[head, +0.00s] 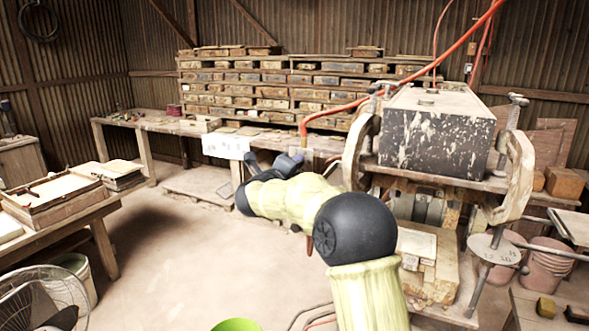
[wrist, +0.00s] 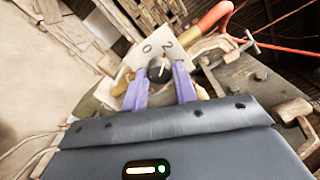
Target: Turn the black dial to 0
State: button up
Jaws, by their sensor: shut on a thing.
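The black dial (wrist: 158,70) shows in the wrist view as a round knob with a pale pointer line on it. A pale plate (wrist: 150,50) behind it carries the marks 0 and 2. The 0 is at the dial's upper left and the 2 at its upper right. The pointer line runs up and slightly right, between the two marks. My gripper (wrist: 159,77) has its two purple fingers on either side of the dial and is shut on it. In the head view my gripper (head: 290,163) is beside the press, and the dial is hidden or too small to tell.
The press with its dark speckled block (head: 437,130) stands right of my arm. A red hose (head: 345,108) runs above my gripper. A fan (head: 45,295) and a wooden table (head: 62,215) are at the left. The floor between is clear.

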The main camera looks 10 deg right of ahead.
jog(key=n+p, duration=0.4)
jog(key=n, duration=0.6)
jog(key=shift+n, duration=0.4)
jog(key=o, duration=1)
jog(key=shift+c, duration=0.2)
jog(key=shift+s+a, duration=0.1)
jog(key=shift+a, duration=0.05)
jog(key=b+v, duration=0.6)
jog(key=v, duration=1.1)
